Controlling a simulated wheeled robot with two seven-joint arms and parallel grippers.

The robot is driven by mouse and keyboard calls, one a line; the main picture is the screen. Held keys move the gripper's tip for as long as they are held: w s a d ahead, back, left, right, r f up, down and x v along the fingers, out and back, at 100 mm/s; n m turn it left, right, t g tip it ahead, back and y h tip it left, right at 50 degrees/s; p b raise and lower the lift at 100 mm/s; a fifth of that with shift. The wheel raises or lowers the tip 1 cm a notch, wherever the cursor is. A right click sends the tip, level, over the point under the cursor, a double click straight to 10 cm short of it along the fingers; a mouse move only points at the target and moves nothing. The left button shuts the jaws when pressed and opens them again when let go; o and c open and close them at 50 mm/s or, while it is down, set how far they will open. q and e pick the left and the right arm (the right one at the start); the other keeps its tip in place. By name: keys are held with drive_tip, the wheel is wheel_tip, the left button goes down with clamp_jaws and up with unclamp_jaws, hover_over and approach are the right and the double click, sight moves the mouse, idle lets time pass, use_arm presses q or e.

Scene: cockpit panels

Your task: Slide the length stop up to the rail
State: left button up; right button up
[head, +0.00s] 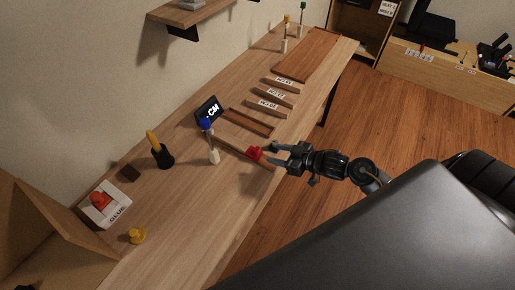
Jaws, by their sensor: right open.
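A small red block (254,153), which looks like the length stop, sits near the front edge of the wooden bench. It is at the near end of a wooden strip (233,146). A darker brown rail (248,121) lies just behind, toward the wall. My right gripper (275,156) reaches in from the right over the bench edge. Its fingers are open and point left at the red block, close to its right side. I cannot tell whether they touch it. My left gripper is not in view.
The front left bench surface is mostly clear.

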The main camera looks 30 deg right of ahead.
sight(256, 148)
drive_tip(key=p+x, duration=0.1)
drive_tip(key=x, duration=0.8)
drive_tip(key=shift+w+a+f, duration=0.1)
drive_tip(key=shift+w+f, duration=0.05)
drive_tip(key=shift+w, duration=0.15)
clamp_jaws()
drive_tip(key=shift+w+a+p, duration=0.2)
drive_tip(key=shift+w+p, duration=0.1)
drive_tip(key=shift+p, duration=0.05)
unclamp_jaws()
